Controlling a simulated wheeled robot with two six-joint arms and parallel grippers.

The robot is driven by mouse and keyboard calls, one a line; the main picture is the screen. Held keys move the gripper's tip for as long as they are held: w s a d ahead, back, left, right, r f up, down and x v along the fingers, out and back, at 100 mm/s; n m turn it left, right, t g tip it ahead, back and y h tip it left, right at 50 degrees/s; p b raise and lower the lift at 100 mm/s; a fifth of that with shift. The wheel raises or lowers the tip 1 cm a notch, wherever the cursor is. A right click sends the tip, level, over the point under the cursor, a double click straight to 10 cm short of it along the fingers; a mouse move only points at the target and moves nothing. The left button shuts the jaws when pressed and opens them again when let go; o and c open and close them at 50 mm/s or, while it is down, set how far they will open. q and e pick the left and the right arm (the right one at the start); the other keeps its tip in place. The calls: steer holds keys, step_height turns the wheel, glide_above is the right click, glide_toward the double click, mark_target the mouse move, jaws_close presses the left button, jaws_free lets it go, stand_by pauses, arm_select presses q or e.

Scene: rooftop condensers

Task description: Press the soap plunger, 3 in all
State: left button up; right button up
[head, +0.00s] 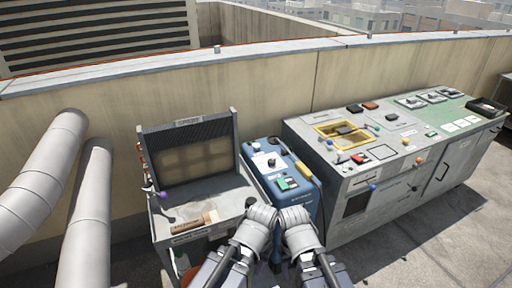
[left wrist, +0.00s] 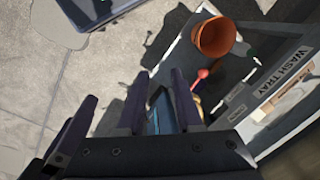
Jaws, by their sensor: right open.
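A grey wash station (head: 172,213) stands left of centre in the head view. A small dark knob (head: 250,202) at its right front corner may be the soap plunger; I cannot tell for sure. My right gripper (head: 284,266) is low at the bottom centre, partly hidden by my arms, and apart from the knob. My left gripper is mostly hidden there by its own arm. In the left wrist view my left gripper (left wrist: 158,90) has its dark fingers apart with nothing visibly held. A red-tipped stick (left wrist: 203,73) shows beyond its fingers.
A blue cabinet (head: 315,196) stands right of the wash station, then a long grey bench (head: 345,175) with many controls. An orange cup (left wrist: 214,38) sits low near the wash tray. A wooden brush (head: 188,226) lies on the station. Pipes (head: 88,220) rise at left.

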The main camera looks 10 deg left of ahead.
arm_select(q)
jaws_close()
stand_by(1.2)
